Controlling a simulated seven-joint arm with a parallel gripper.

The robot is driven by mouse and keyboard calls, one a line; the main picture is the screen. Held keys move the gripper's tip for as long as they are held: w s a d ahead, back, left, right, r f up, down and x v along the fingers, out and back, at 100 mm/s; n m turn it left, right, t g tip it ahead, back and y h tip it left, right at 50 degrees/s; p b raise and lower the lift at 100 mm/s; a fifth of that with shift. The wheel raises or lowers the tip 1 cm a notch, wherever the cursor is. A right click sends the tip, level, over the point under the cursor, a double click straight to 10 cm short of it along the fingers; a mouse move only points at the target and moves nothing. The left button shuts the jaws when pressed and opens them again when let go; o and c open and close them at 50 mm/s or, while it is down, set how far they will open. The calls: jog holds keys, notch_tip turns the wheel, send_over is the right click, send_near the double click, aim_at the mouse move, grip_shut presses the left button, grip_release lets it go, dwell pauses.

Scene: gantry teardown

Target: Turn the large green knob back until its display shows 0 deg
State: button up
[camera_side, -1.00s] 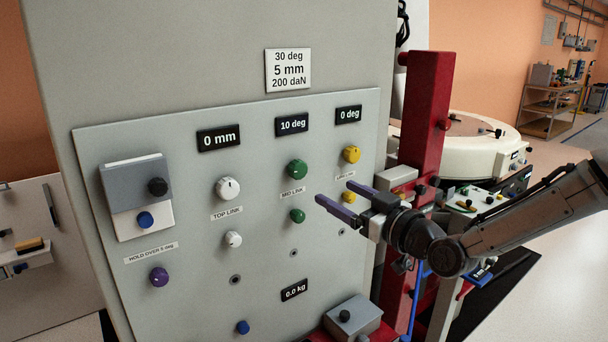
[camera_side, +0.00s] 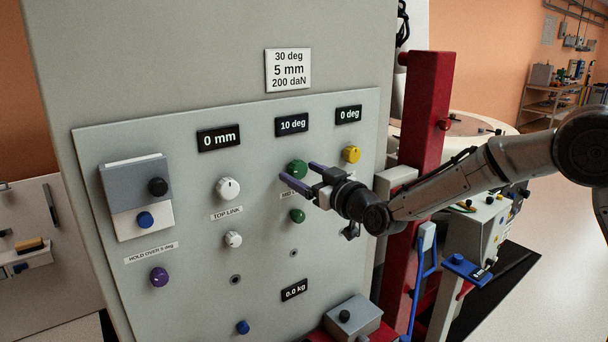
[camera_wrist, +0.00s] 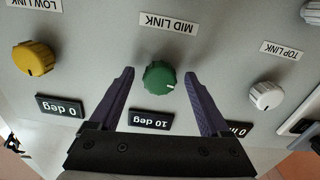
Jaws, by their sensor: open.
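The large green knob (camera_side: 297,169) is on the grey panel, below a black display (camera_side: 291,124) that reads 10 deg. In the wrist view the large green knob (camera_wrist: 160,77) appears between the two finger tips, with its white mark pointing to the right and slightly down. The 10 deg display (camera_wrist: 151,120) is upside down there. My gripper (camera_side: 299,175) is open, its purple fingers in front of the panel at the knob's height. In the wrist view my gripper (camera_wrist: 158,75) has one finger on each side of the knob, with gaps showing. I cannot tell how deep the fingertips reach.
A yellow knob (camera_side: 352,154) under a 0 deg display (camera_side: 348,114) is to the right. A white knob (camera_side: 228,188) under a 0 mm display (camera_side: 219,137) is to the left. A small green knob (camera_side: 298,215) is below. A red post (camera_side: 424,110) stands right of the panel.

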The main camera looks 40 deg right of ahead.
grip_shut()
dwell(0.3)
jog(key=shift+m, duration=0.3)
jog(key=m, duration=0.3)
jog(key=shift+m, duration=0.4)
jog(key=m, duration=0.3)
jog(key=shift+a, duration=0.1)
jog(key=m, duration=0.5)
jog(key=shift+r, duration=0.1)
jog(key=shift+m, duration=1.7)
